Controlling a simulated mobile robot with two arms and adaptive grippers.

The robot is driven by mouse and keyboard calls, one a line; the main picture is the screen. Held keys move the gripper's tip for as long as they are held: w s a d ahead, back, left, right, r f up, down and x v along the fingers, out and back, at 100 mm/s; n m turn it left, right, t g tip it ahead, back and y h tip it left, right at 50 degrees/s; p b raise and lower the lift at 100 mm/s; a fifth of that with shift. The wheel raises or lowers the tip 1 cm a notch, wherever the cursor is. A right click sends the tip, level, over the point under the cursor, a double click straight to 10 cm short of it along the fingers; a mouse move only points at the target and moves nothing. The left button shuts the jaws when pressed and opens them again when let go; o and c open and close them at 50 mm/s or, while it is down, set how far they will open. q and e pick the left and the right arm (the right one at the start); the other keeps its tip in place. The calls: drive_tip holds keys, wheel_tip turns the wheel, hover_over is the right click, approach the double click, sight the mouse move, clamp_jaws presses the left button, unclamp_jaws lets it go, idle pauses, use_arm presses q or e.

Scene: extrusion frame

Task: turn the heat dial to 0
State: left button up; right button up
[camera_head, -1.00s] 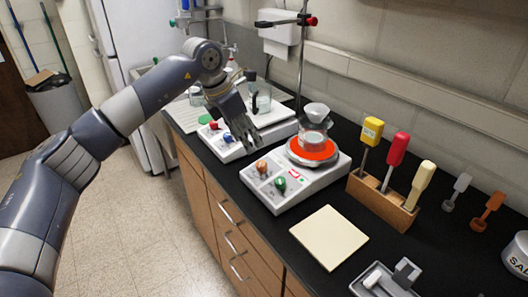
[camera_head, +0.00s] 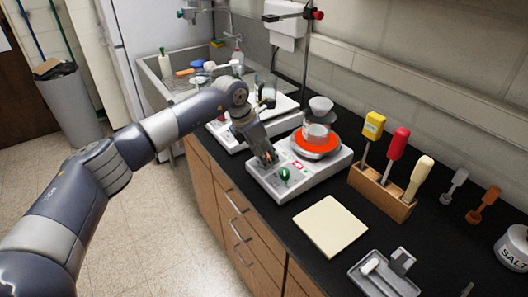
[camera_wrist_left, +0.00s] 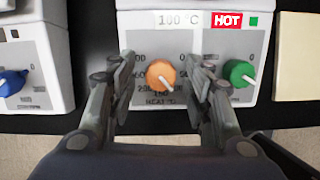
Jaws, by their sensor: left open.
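The orange heat dial (camera_wrist_left: 160,75) is on the front panel of the near hotplate (camera_wrist_left: 190,45), with "HEAT" lettering below it. Its white pointer is turned toward the lower right. My left gripper (camera_wrist_left: 160,92) is open, with one finger on each side of the dial; I cannot tell whether they touch it. In the head view the left gripper (camera_head: 265,160) is over the left part of the hotplate's panel (camera_head: 262,188) and hides the orange dial. A display reads 100 °C beside a red HOT label (camera_wrist_left: 227,20).
A green dial (camera_wrist_left: 238,72) is close right of the gripper. A second hotplate with a blue dial (camera_wrist_left: 12,82) is to the left. A cream pad (camera_head: 330,226) lies to the right.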

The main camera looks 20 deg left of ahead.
use_arm(q)
drive_tip(key=shift+c, duration=0.8)
drive_tip(key=c, duration=0.9)
use_arm(e)
drive_tip(key=shift+s+f, duration=0.1)
drive_tip(key=shift+s, duration=1.1)
drive_tip(key=shift+w, duration=0.15)
